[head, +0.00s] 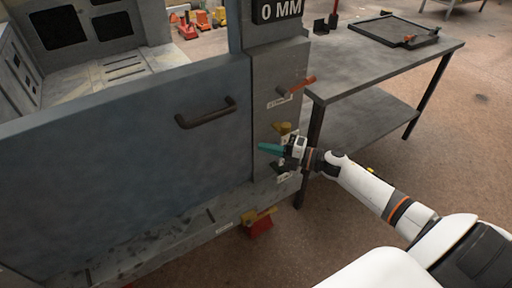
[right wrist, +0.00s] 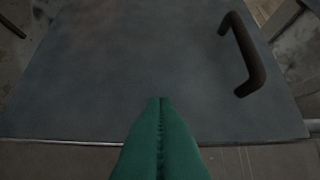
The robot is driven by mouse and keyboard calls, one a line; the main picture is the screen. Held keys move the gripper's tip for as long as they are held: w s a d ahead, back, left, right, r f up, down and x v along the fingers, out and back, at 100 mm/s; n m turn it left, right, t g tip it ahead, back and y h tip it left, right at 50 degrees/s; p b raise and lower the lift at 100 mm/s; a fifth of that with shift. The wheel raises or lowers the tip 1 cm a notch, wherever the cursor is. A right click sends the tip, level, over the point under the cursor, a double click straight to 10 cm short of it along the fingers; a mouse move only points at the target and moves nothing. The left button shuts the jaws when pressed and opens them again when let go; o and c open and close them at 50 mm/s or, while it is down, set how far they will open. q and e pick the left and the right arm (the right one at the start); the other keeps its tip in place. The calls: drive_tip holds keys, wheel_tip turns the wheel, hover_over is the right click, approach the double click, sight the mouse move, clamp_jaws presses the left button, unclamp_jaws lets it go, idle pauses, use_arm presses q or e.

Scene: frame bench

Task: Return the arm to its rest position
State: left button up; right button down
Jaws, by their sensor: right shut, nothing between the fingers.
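My right arm comes in from the lower right of the head view. Its gripper (head: 262,148) has green fingers and is in front of the grey machine post (head: 262,95), just below a yellow knob (head: 283,128). In the right wrist view the green fingers (right wrist: 160,100) are pressed together with nothing between them. They point toward a blue-grey panel (right wrist: 130,60) with a dark handle (right wrist: 243,55). I cannot tell whether the fingertips touch anything. My left gripper is not in view.
The large blue-grey panel (head: 110,165) with a dark handle (head: 206,113) fills the left. An orange lever (head: 302,84) sticks out of the post. A grey table (head: 385,62) with a dark tray (head: 393,31) stands behind my right arm. Open brown floor (head: 465,145) lies to the right.

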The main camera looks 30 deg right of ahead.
drive_tip(key=s+d+f+m+h, duration=0.2)
drive_tip(key=s+f+m+h, duration=0.15)
drive_tip(key=f, duration=0.45)
drive_tip(key=s+d+f+m+h, duration=0.3)
drive_tip(key=f+m, duration=0.2)
drive_tip(key=f, duration=0.3)
drive_tip(key=s+d+f+m+h, duration=0.25)
drive_tip(key=f+m, duration=0.25)
drive_tip(key=f, duration=0.3)
drive_tip(key=s+a+f+m+g+h, duration=0.2)
drive_tip(key=s+f+m+g, duration=0.1)
drive_tip(key=s+f, duration=0.6)
drive_tip(key=s+a+f+m+g, duration=0.2)
drive_tip(key=s+a+f, duration=0.3)
drive_tip(key=s, duration=0.4)
drive_tip(key=s+a+f+m+g, duration=0.2)
drive_tip(key=s+a+f+g, duration=0.2)
drive_tip(key=s, duration=0.5)
drive_tip(key=s+a+f+m+g, duration=0.3)
drive_tip(key=s+a+f, duration=0.3)
drive_tip(key=s+f, duration=0.2)
drive_tip(key=shift+s+a+g+p, duration=0.3)
drive_tip(key=shift+s+g, duration=0.2)
drive_tip(key=shift+s, duration=0.4)
